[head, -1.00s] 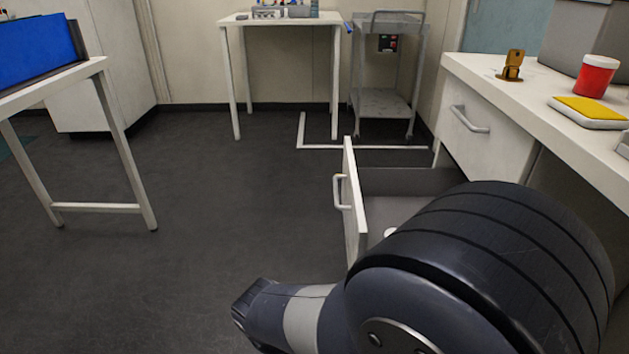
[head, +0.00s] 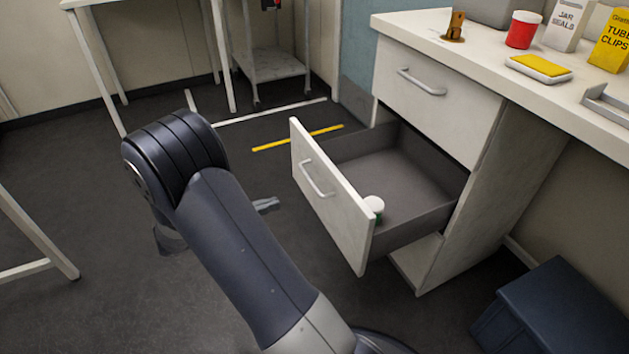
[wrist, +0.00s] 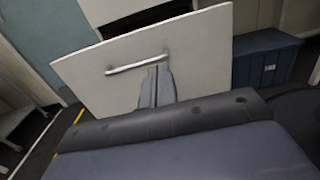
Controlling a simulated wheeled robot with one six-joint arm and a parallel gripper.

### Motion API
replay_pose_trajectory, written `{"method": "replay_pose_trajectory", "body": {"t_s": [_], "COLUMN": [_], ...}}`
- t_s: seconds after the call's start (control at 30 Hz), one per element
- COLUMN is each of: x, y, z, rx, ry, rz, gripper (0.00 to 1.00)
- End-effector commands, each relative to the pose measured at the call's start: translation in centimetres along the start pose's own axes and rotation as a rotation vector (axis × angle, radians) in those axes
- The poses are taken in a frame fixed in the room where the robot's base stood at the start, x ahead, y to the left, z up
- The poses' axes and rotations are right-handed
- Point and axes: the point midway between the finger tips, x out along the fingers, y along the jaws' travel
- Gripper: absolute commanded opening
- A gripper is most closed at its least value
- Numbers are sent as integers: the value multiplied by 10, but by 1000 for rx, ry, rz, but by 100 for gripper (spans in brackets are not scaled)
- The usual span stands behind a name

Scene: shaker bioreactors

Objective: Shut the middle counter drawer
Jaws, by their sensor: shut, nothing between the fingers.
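The open counter drawer (head: 335,205) sticks out below a shut upper drawer (head: 436,98). It has a white front, a bar handle (head: 317,180) and a grey inside. A small white-capped container (head: 374,205) lies inside near the front. My gripper (head: 272,204) is shut and empty, pointing at the outer side of the drawer front, with a gap showing in the head view. In the wrist view, my shut fingertips (wrist: 158,72) overlap the right end of the handle (wrist: 137,65). I cannot tell there whether they touch it.
The counter top (head: 480,65) carries a brass-coloured piece (head: 455,28), a red jar (head: 522,30), a yellow-topped pad (head: 540,67) and boxes. A blue bin (head: 545,310) stands on the floor at right. A trolley (head: 275,65) stands behind.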

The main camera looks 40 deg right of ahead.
Motion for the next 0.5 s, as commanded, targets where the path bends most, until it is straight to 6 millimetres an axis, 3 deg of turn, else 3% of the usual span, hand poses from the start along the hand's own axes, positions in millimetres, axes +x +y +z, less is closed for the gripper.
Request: {"method": "replay_pose_trajectory", "body": {"t_s": [0.17, 0.5], "x": [14, 84], "y": [1, 0], "z": [-1, -3], "rx": [-2, 0], "ry": [-9, -6], "rz": [-1, -4], "gripper": [0, 0]}}
